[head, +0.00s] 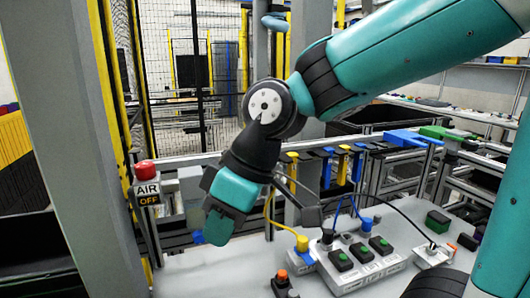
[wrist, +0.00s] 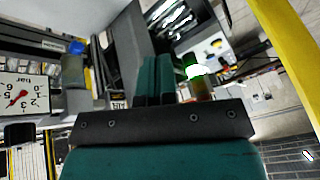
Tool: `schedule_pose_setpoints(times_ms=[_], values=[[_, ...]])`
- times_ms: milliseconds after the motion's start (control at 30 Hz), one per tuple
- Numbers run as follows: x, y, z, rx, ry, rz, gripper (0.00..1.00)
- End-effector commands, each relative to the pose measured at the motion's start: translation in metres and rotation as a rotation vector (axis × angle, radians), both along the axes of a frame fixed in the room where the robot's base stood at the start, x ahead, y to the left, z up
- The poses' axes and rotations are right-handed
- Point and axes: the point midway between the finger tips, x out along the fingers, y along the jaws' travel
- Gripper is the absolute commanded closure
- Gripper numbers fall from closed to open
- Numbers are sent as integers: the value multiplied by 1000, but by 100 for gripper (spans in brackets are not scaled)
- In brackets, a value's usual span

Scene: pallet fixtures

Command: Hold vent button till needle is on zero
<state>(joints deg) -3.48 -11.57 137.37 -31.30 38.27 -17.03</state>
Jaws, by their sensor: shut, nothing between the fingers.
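My gripper (head: 216,232) hangs fingers down at the left of the white bench in the head view. Its two teal fingers (wrist: 155,80) are shut together and empty in the wrist view. A blue part (head: 197,237) also shows beside my gripper in the head view. I cannot tell which part is the vent button.
A red knob (head: 146,169) tops an "AIR OFF" sign (head: 148,193) on a post left of my gripper. Grey boxes with green buttons (head: 361,252) and cables stand on the white bench (head: 215,270) at right. A green cylinder (wrist: 198,85) with a bright band is near the fingers.

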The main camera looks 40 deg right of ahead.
Motion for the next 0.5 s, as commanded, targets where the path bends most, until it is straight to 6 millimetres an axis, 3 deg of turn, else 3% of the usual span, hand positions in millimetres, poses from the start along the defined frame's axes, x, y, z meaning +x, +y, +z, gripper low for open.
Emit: schedule_pose_setpoints(times_ms=[33,200,333,500], values=[[31,-16,20,4,-74,12,100],[117,-84,67,-43,-352,118,100],[159,-142,94,-124,-523,184,100],[185,-198,115,-222,-658,245,100]])
